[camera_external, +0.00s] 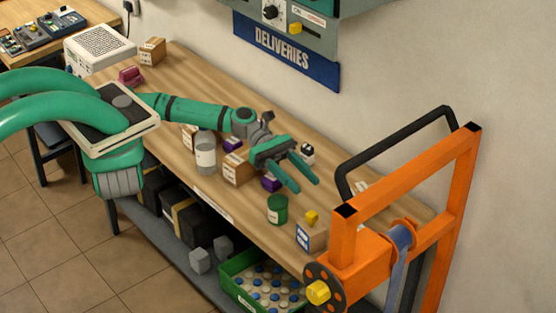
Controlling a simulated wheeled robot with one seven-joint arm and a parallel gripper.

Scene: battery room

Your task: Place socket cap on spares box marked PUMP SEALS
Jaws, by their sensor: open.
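My gripper (306,186) is open above the workbench, its two green fingers apart and pointing to the lower right. Nothing shows between the fingers. Several small cardboard boxes stand on the bench; I cannot read PUMP SEALS on any. One box (238,168) is just left of my gripper. Another box (311,237), with a blue label, is in front of it to the lower right and has a small yellow piece (311,217) on top. A third box (152,51) is at the far left end. I cannot tell which small piece is the socket cap.
A green can (277,209), purple pieces (271,184) and a grey bottle (205,153) stand near my arm. A black-and-white item (307,153) is behind my gripper. An orange frame (455,190) blocks the right end. A green crate (238,266) is below.

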